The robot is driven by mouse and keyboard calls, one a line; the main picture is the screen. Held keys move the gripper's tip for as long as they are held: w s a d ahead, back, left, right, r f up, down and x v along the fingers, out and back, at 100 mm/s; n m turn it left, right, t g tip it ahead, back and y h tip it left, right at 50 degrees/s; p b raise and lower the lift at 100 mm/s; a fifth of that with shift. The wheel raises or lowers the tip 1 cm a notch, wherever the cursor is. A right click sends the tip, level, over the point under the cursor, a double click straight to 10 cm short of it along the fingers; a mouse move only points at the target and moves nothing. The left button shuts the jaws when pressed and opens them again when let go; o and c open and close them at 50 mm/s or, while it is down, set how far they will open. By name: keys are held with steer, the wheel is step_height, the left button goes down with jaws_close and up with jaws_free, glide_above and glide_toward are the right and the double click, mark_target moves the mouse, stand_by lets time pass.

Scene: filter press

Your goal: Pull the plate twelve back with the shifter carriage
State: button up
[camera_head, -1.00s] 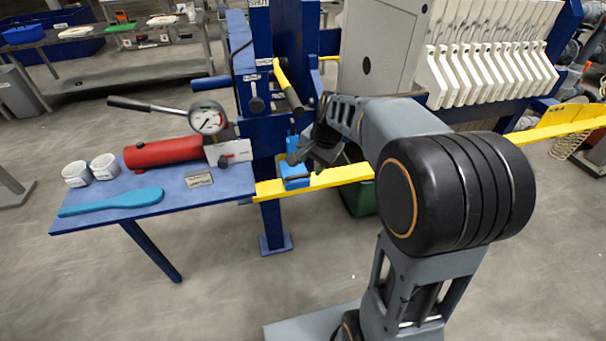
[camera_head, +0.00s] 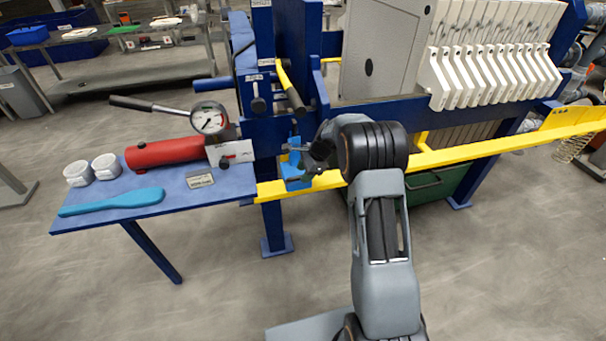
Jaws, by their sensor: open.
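The blue shifter carriage (camera_head: 294,178) sits on the yellow rail (camera_head: 450,153), near the rail's left end. My gripper (camera_head: 304,158) is open at the carriage's right side, around or just beside its upright part. The dark fingers overlap the carriage in the picture, so I cannot tell whether they touch it. The white filter plates (camera_head: 490,65) hang in a row at the upper right, with their handles towards me. I cannot read which one is plate twelve.
A green bin (camera_head: 440,185) stands under the press. The floor in front is clear.

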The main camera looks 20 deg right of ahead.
steer(key=shift+w+a+f, duration=0.15)
steer(key=shift+a+f, duration=0.15)
steer(key=shift+f, duration=0.35)
jaws_close()
